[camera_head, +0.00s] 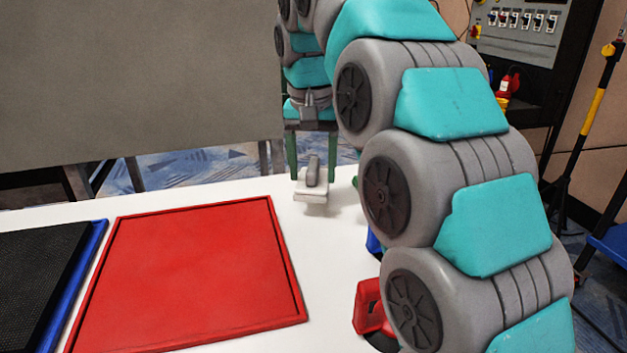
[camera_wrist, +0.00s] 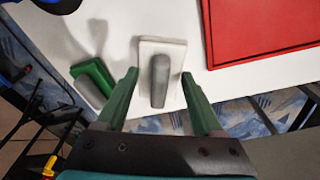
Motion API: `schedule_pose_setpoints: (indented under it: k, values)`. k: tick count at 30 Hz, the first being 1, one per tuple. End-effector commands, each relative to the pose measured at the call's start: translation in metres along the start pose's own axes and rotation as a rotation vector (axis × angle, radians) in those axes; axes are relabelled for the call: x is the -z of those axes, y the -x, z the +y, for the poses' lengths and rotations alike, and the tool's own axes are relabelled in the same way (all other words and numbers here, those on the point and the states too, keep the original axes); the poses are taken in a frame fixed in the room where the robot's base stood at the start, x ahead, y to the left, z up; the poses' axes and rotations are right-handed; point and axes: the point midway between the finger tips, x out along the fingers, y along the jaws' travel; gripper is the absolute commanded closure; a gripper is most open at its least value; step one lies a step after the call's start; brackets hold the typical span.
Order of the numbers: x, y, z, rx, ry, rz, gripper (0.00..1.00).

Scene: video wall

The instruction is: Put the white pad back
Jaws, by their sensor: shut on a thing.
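The white pad (camera_head: 311,196) has a grey handle and is at the far edge of the white table in the head view, right of the red tray. In the wrist view the white pad (camera_wrist: 176,59) lies between the two green fingers of my gripper (camera_wrist: 160,75), one finger along each side. My gripper (camera_head: 313,174) is shut on the pad in the head view too. I cannot tell for sure whether the pad touches the table or hangs just above it.
The red rimmed tray (camera_head: 190,270) lies bare on the table (camera_head: 325,250). A black mat with a blue edge (camera_head: 45,275) is left of it. A green pad with a grey handle (camera_wrist: 93,82) sits beside the white pad. A red tool (camera_head: 367,305) is partly behind my arm.

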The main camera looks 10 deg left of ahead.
Motion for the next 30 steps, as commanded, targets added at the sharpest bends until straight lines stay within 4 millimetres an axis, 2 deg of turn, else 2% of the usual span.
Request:
schedule_pose_setpoints:
  k: [5,9,15,27,28,30]
  values:
    - [0.004,-0.006,0.0,0.0,0.0,-0.002,1.0]
    - [-0.001,-0.025,0.0,-0.002,0.001,-0.007,1.0]
    - [-0.002,-0.034,0.0,-0.001,0.001,-0.003,1.0]
    - [-0.002,-0.04,0.001,-0.002,0.0,-0.004,1.0]
    - [-0.002,-0.04,0.0,-0.002,0.0,-0.004,0.29]
    - [-0.002,-0.039,0.0,-0.001,0.0,-0.003,0.21]
